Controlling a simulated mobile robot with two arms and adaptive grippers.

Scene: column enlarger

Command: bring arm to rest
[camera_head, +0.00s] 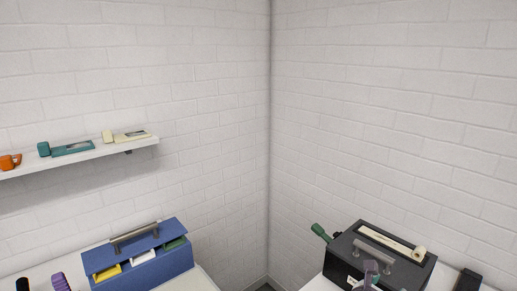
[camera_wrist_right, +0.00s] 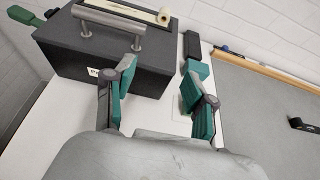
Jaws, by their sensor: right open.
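My right gripper (camera_wrist_right: 160,92) shows in the right wrist view with its two teal-padded fingers spread apart and nothing between them. It is over a white tabletop (camera_wrist_right: 75,120), in front of a black box (camera_wrist_right: 110,62) with a metal handle. In the head view a small grey-purple part, probably of my right gripper, shows in front of the same black box (camera_head: 345,257). Whether the gripper touches the box I cannot tell. My left gripper cannot be made out.
A green-handled tool (camera_head: 321,232) sticks out beside the black box. A black object (camera_wrist_right: 191,52) and a teal block (camera_wrist_right: 197,70) lie right of it. A blue box (camera_head: 140,268) stands at left, below a wall shelf (camera_head: 100,150). A grey surface (camera_wrist_right: 265,110) lies at right.

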